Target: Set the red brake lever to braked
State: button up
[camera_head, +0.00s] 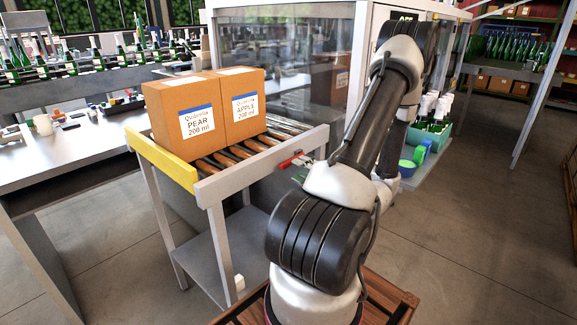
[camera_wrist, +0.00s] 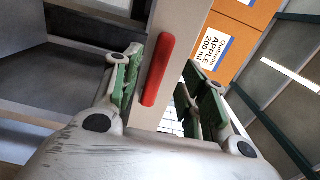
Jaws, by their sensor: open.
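The red brake lever (camera_head: 291,160) is on the side rail of the roller conveyor (camera_head: 262,166), near its right end. In the wrist view the red lever (camera_wrist: 158,70) lies lengthwise along a pale grey rail (camera_wrist: 178,45). My gripper (camera_wrist: 160,88) is open, with one green-padded finger on each side of the lever. The lever is between the fingers in the picture; I see a gap on both sides and no clear contact. In the head view my arm hides most of the gripper.
Two cardboard boxes, one marked PEAR (camera_head: 190,118) and one marked APPLE (camera_head: 240,105), stand on the conveyor rollers beyond the rail. A yellow end plate (camera_head: 161,159) closes the conveyor's left end. A glass-walled machine (camera_head: 285,60) stands behind. Open floor lies at right.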

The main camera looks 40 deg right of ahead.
aim_at(290, 164)
jog(key=w, duration=0.5)
jog(key=shift+w+a, duration=0.2)
jog(key=shift+w, duration=0.2)
grip_shut()
